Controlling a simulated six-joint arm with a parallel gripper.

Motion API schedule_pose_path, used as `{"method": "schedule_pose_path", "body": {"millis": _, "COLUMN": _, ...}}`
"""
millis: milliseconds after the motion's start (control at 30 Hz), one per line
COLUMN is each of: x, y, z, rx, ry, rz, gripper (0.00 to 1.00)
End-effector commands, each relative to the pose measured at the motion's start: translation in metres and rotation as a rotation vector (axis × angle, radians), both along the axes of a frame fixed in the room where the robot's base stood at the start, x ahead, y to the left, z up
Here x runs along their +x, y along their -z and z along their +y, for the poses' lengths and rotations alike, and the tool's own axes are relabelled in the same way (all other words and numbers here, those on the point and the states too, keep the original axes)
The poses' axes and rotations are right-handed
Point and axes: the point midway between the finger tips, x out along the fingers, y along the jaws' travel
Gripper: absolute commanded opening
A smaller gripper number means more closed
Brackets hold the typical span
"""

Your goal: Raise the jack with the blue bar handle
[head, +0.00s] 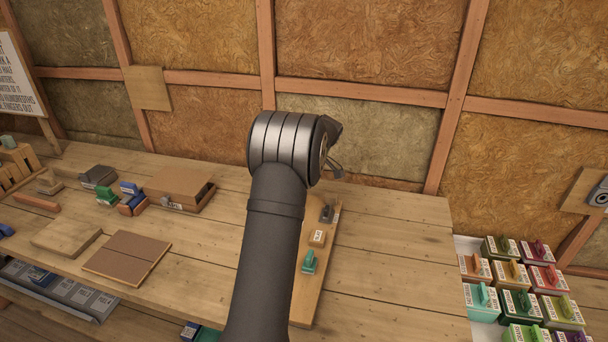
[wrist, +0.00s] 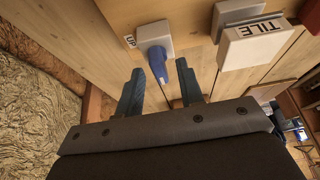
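A blue bar handle (wrist: 157,63) stands out from a pale rounded block (wrist: 154,37) on a wooden surface in the wrist view. I cannot tell whether either finger touches the handle. In the head view my arm covers most of the gripper, and I cannot make out this handle there.
A white block marked TILE (wrist: 254,42) is right of the handle in the wrist view. In the head view, a board (head: 308,300) bears a green-handled piece (head: 308,262) and a labelled block (head: 317,238). Bare tabletop (head: 395,260) lies to its right, before several colourful handled boxes (head: 515,300).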

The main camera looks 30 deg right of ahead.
Motion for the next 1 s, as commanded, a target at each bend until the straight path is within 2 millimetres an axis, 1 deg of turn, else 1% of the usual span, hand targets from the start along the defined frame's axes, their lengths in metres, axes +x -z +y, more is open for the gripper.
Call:
{"method": "schedule_pose_path", "body": {"millis": 67, "x": -0.002, "y": -0.007, "z": -0.003, "rx": -0.002, "ry": 0.001, "rz": -0.002, "gripper": 0.35}}
{"method": "schedule_pose_path", "body": {"millis": 167, "x": -0.006, "y": -0.023, "z": -0.007, "rx": -0.003, "ry": 0.001, "rz": -0.004, "gripper": 0.35}}
{"method": "schedule_pose_path", "body": {"millis": 267, "x": -0.012, "y": -0.044, "z": -0.014, "rx": -0.003, "ry": 0.002, "rz": -0.003, "gripper": 0.35}}
{"method": "schedule_pose_path", "body": {"millis": 500, "x": -0.028, "y": -0.099, "z": -0.03, "rx": -0.004, "ry": 0.002, "rz": -0.004, "gripper": 0.35}}
{"method": "schedule_pose_path", "body": {"millis": 700, "x": -0.039, "y": -0.137, "z": -0.041, "rx": -0.004, "ry": 0.001, "rz": -0.002, "gripper": 0.35}}
{"method": "schedule_pose_path", "body": {"millis": 833, "x": -0.043, "y": -0.151, "z": -0.046, "rx": -0.001, "ry": 0.001, "rz": -0.001, "gripper": 0.35}}
{"method": "schedule_pose_path", "body": {"millis": 1000, "x": -0.046, "y": -0.159, "z": -0.048, "rx": -0.001, "ry": 0.0, "rz": -0.001, "gripper": 0.35}}
